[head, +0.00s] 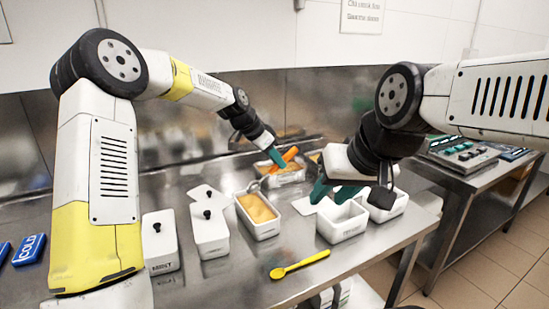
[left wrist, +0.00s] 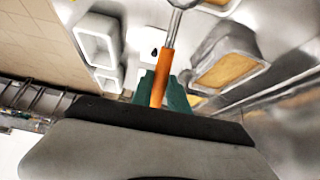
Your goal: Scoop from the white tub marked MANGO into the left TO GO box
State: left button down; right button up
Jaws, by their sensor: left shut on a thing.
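My left gripper (head: 278,158) is shut on the orange handle of a metal scoop (head: 290,155); the scoop also shows in the left wrist view (left wrist: 160,85). The scoop's head points down-left, near the back edge of an open white tub (head: 262,233) with yellow-orange filling; its bowl is hard to make out. Another filled white tub (head: 289,179) stands behind the handle. I cannot read MANGO on any tub. Two empty white boxes stand at right, the left box (head: 342,236) and the right box (head: 393,212). My right gripper (head: 335,190) is open above the left box.
White lidded tubs (head: 161,252) and (head: 211,240) with black knobs stand at left. A yellow spoon (head: 300,264) lies near the front edge. A flat white lid (head: 304,205) lies behind the left box. A blue COLD sign (head: 29,249) lies far left.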

aim_at(275, 165)
pick_arm(q)
jog(key=f, duration=0.6)
jog(key=shift+s+a+f, duration=0.15)
jog(key=shift+a+f, duration=0.2)
jog(key=shift+f, duration=0.05)
jog(key=shift+w+d+r+y, duration=0.1)
jog(key=shift+d+r+y, duration=0.2)
jog(key=shift+r, duration=0.45)
jog(key=shift+w+d+r+y, duration=0.15)
jog(key=shift+r+y, duration=0.15)
jog(key=shift+r, duration=0.45)
jog(key=shift+d+r+g, duration=0.1)
jog(key=shift+d+g, duration=0.2)
jog(key=shift+w+d+g+y, duration=0.2)
jog(key=shift+d+g+y, duration=0.25)
jog(key=shift+y, duration=0.45)
jog(key=shift+w+d+r+g+y, duration=0.1)
jog(key=shift+d+g+y, duration=0.1)
jog(key=shift+y, duration=0.25)
jog(key=shift+w+d+r+g+y, duration=0.1)
jog(key=shift+g+y, duration=0.05)
jog(key=shift+y, duration=0.3)
